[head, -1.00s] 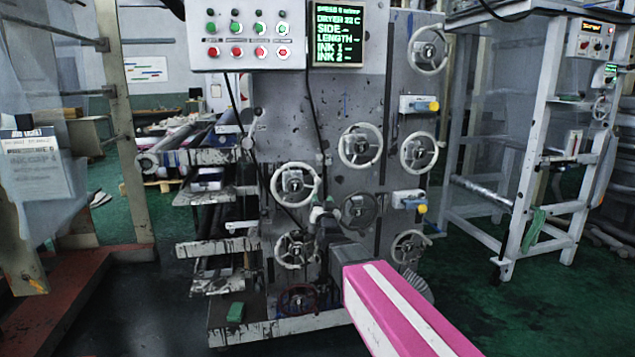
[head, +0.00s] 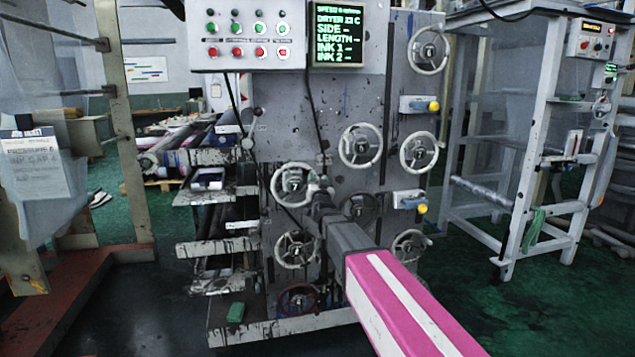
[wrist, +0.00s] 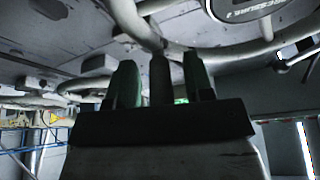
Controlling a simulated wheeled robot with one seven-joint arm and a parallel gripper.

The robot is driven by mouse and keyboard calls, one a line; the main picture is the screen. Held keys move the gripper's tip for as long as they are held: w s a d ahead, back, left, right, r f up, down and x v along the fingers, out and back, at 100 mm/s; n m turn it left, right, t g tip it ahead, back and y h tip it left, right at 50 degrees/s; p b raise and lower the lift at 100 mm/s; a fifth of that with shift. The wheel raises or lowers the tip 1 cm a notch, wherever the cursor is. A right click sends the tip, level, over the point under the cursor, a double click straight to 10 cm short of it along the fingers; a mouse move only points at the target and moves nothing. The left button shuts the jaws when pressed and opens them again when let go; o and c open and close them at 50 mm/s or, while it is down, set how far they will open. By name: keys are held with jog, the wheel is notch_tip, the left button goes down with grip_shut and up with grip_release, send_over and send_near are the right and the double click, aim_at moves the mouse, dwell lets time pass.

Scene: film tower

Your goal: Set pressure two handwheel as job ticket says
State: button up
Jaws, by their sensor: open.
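The job ticket (head: 40,165) hangs at the left; a pressure line and an "INK GAP" line show, but their numbers are not clear. Several pale handwheels sit on the machine's grey panel; their labels are too small to tell which is pressure two. My gripper (head: 318,186) is open at the right rim of the middle-left handwheel (head: 280,184). In the wrist view, my gripper (wrist: 160,75) has its two green fingers apart, with a dark post between them. A pale wheel rim (wrist: 128,20) passes just above the fingertips; contact is unclear.
Other handwheels are close by: one upper right (head: 378,146), one below (head: 280,249) and a dark one (head: 360,208) partly behind my arm. A button box (head: 240,40) and green-lettered display (head: 338,35) are above. A white frame (head: 540,150) stands at the right.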

aim_at(296, 167)
grip_shut()
jog(key=shift+r, duration=0.1)
